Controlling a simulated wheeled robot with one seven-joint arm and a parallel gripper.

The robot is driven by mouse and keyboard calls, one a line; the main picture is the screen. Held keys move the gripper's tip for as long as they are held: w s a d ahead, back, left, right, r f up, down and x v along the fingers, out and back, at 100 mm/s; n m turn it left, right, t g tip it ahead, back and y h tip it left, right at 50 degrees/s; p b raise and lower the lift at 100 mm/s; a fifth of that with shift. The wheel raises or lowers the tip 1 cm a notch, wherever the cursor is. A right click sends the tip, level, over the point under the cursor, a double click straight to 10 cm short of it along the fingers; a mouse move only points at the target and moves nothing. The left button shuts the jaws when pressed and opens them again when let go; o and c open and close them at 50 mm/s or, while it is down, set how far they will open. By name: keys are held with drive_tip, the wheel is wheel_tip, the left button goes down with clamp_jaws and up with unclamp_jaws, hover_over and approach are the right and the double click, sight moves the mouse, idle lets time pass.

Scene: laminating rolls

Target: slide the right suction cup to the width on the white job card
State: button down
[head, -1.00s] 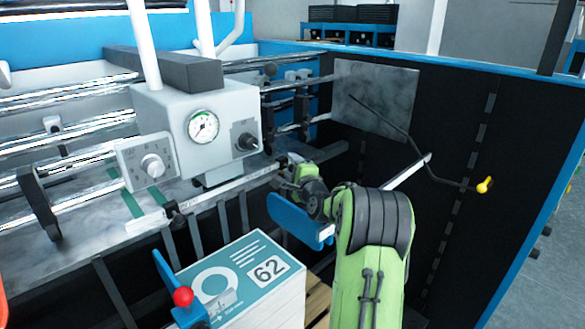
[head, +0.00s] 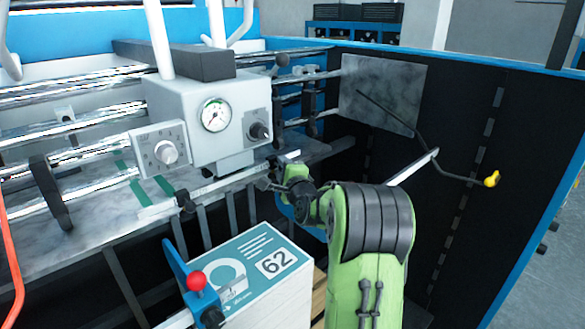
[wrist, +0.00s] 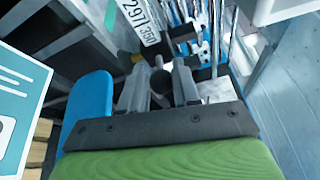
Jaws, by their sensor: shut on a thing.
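My gripper (head: 279,170) is at the right part of the thin rail in the head view, right of the grey box with the dial gauge. In the wrist view its two grey fingers (wrist: 158,92) are shut around a dark round part, the right suction cup (wrist: 161,80). The cup is mostly hidden by my gripper in the head view. A white panel printed 62 (head: 276,262) is on the teal top of the stack below.
The gauge box (head: 205,115) stands left of my gripper. A blue guide with a red knob (head: 196,281) is at the stack's front left. A blue plate (wrist: 90,100) is close beside my gripper. A crank rod with a yellow knob (head: 491,179) is at the right.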

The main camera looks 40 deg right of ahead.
drive_tip(key=shift+w+d+r, duration=0.1)
drive_tip(key=shift+r, duration=0.15)
drive_tip(key=c, duration=1.1)
unclamp_jaws()
drive_tip(key=shift+c, duration=0.2)
drive_tip(key=shift+o, duration=1)
drive_tip(key=shift+f, duration=0.1)
drive_tip(key=f+b+v, duration=0.1)
drive_tip(key=b+v, duration=0.2)
drive_tip(key=v, duration=1.2)
drive_tip(key=shift+s+a+r, duration=0.2)
drive_tip(key=shift+s+r, duration=0.15)
